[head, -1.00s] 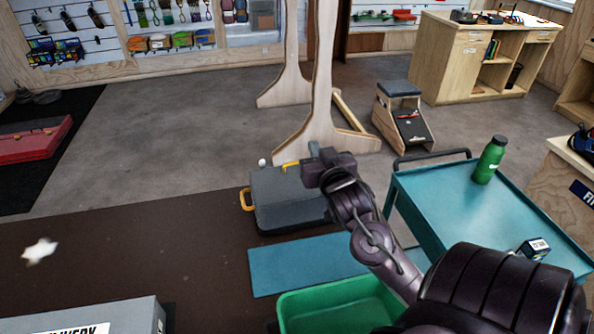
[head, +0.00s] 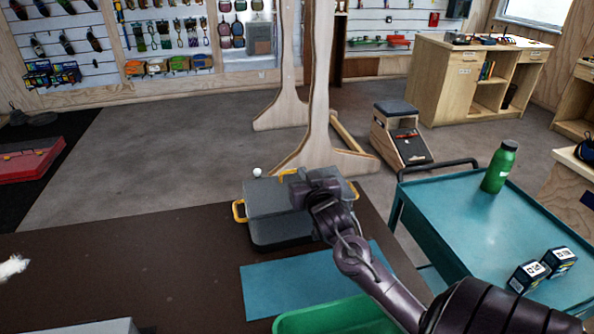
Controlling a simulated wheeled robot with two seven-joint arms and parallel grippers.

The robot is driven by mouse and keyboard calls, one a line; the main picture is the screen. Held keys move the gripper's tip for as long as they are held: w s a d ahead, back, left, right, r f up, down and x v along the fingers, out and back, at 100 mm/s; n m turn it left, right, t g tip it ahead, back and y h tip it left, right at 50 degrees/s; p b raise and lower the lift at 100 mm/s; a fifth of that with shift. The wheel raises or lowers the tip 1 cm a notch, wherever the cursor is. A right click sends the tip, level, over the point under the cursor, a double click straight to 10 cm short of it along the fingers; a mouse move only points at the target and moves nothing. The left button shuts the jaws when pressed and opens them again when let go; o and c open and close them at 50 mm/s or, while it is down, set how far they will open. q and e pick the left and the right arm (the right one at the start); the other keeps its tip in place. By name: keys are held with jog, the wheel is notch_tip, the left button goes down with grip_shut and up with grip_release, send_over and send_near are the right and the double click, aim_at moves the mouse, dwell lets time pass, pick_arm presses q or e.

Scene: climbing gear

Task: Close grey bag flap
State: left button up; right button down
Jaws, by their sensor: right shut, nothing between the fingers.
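The grey bag (head: 262,208) lies on the dark mat in the middle of the head view, with yellow handles at its left, back and right. Its grey flap (head: 268,195) lies over the dark lower body and looks nearly flat; I cannot tell whether it is fully down. My right gripper (head: 302,190) is shut and empty at the right part of the flap. It hides part of the flap, and I cannot tell whether it touches. My left gripper is not in view.
A teal cart (head: 460,225) with a green bottle (head: 499,168) and two small boxes stands at right. A green bin (head: 335,318) and a blue mat (head: 290,285) lie in front of the bag. A wooden stand (head: 318,110) rises behind it.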

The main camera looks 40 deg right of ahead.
aim_at(296, 174)
jog(key=x, duration=0.4)
jog(key=shift+r+p, duration=0.1)
jog(key=shift+p, duration=0.25)
jog(key=shift+w+d+f, duration=0.15)
jog(key=shift+w+f, duration=0.2)
jog(key=shift+f, duration=0.15)
jog(key=shift+w+d+f, duration=0.2)
jog(key=shift+w+f, duration=0.15)
jog(key=shift+f, duration=0.2)
jog(key=shift+w+d+f, duration=0.15)
jog(key=shift+w+f, duration=0.25)
jog(key=shift+f, duration=0.25)
jog(key=shift+p, duration=0.3)
jog(key=shift+r, duration=0.1)
jog(key=p, duration=0.1)
jog(key=g+p, duration=0.1)
jog(key=p, duration=0.1)
jog(key=shift+w+d+f+y, duration=0.2)
jog(key=shift+w+f+y, duration=0.1)
jog(key=shift+w+y, duration=0.1)
jog(key=shift+f, duration=0.35)
jog(key=shift+r, duration=0.1)
